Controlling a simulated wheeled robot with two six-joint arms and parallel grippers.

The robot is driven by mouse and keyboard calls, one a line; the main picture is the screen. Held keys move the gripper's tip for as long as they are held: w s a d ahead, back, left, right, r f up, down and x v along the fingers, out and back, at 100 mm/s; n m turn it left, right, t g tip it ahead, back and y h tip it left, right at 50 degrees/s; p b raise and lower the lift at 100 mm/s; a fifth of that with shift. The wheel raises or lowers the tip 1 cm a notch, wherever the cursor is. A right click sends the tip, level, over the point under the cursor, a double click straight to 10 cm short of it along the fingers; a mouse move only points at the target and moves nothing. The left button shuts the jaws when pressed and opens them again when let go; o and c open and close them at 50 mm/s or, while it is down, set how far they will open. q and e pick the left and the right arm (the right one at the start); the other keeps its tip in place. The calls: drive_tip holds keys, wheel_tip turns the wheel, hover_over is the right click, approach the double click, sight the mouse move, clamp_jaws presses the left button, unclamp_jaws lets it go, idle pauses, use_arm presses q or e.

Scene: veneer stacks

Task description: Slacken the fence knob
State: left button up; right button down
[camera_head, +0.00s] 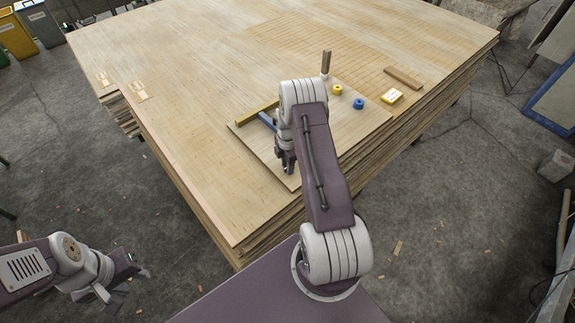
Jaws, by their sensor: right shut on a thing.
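A pale board (345,140) lies on the near right corner of the large veneer stack. My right gripper (286,168) points down at the board's near left side, by the end of the blue bar. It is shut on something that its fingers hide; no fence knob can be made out. My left gripper (143,274) hangs over the floor at lower left, away from the stack. Its jaw gap is too small to read.
The left of the veneer stack (170,75) is mostly clear.

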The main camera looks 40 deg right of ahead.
idle(0.3)
drive_tip(key=c, duration=1.1)
unclamp_jaws()
drive_tip(key=shift+o, duration=0.2)
wheel_tip(320, 180, up, 9)
